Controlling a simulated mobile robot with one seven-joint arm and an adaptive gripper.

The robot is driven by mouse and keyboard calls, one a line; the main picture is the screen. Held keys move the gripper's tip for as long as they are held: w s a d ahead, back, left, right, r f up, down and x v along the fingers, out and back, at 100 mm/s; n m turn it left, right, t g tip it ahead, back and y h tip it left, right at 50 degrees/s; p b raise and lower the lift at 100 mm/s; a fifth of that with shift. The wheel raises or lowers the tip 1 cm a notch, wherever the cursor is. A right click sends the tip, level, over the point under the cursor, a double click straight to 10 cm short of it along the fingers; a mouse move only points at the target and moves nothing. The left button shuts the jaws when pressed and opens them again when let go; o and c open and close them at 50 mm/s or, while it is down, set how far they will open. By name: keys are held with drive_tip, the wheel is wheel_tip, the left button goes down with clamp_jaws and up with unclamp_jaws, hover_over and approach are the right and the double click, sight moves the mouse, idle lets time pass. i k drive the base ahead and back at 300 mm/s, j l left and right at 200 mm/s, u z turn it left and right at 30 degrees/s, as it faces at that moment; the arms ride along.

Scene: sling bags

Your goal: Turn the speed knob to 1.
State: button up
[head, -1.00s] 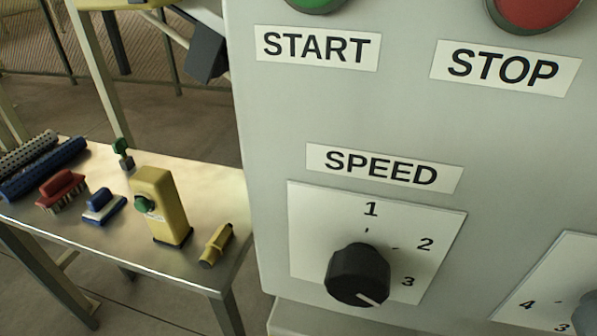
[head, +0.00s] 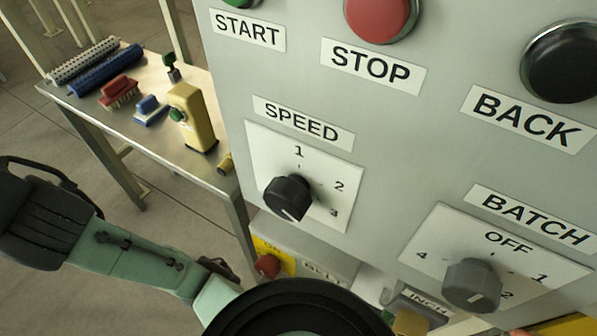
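The speed knob (head: 287,198) is a black round knob on a white plate (head: 262,150) under the SPEED label (head: 303,123). The plate has 1 at the top, 2 at the right and 3 lower right. The knob's white pointer line slants to the lower right, on the side of 3 and away from 1. Nothing touches the knob. Parts of my green and dark grey arm cross the lower left and bottom of the view, apart from the knob. I cannot make out my gripper's fingers.
The panel has a red STOP button (head: 381,16), a black BACK button (head: 565,62) and a grey BATCH knob (head: 472,285) nearby. A red knob on yellow (head: 268,266) is below. A metal table (head: 228,187) with brushes and a yellow device stands at left.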

sight(289, 197)
drive_tip(key=k+l+u, duration=0.15)
drive_tip(key=k+l, duration=0.15)
drive_tip(key=l, duration=0.25)
drive_tip(key=k+l+u, duration=0.1)
drive_tip(key=k+l, duration=0.25)
drive_tip(key=l, duration=0.15)
